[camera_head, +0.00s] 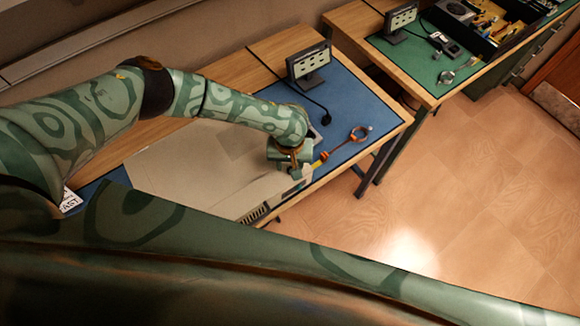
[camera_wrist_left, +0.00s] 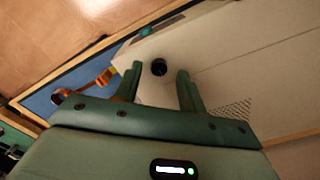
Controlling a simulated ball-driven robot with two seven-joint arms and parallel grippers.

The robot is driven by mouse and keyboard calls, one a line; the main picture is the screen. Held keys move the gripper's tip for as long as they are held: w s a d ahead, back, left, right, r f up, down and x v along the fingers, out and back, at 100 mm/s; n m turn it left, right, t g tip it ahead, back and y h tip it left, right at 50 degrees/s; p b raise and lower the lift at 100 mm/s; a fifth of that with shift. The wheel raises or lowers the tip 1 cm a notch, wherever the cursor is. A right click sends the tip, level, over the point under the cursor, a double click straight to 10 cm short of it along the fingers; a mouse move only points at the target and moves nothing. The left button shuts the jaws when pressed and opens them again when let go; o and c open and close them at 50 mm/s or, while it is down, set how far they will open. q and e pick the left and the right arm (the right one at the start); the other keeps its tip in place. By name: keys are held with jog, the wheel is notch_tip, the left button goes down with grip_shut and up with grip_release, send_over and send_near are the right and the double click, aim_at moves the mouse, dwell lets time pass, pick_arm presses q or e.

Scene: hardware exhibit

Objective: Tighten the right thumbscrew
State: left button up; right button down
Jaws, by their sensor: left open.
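A large beige computer case (camera_head: 190,165) lies on the workbench, its flat side up. In the left wrist view its pale surface (camera_wrist_left: 225,60) carries a round black thumbscrew (camera_wrist_left: 159,67). My left gripper (camera_wrist_left: 160,72) is open, with one finger on each side of the thumbscrew and visible gaps between. In the head view my left gripper (camera_head: 295,172) is over the right end of the case and hides the thumbscrew there. I cannot tell how deep the fingertips reach. My right gripper is not in view.
A blue mat (camera_head: 350,100) covers the bench beyond the case. An orange wrist strap (camera_head: 357,134) lies on it close to my left gripper. A small display (camera_head: 308,66) stands behind. A second bench with a green mat (camera_head: 415,62) stands at upper right; open floor lies right.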

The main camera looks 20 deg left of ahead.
pick_arm(q)
jog(key=shift+d+f, duration=0.15)
jog(key=shift+f, duration=0.45)
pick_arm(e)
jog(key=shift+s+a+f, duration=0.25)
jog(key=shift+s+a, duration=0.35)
pick_arm(q)
grip_shut()
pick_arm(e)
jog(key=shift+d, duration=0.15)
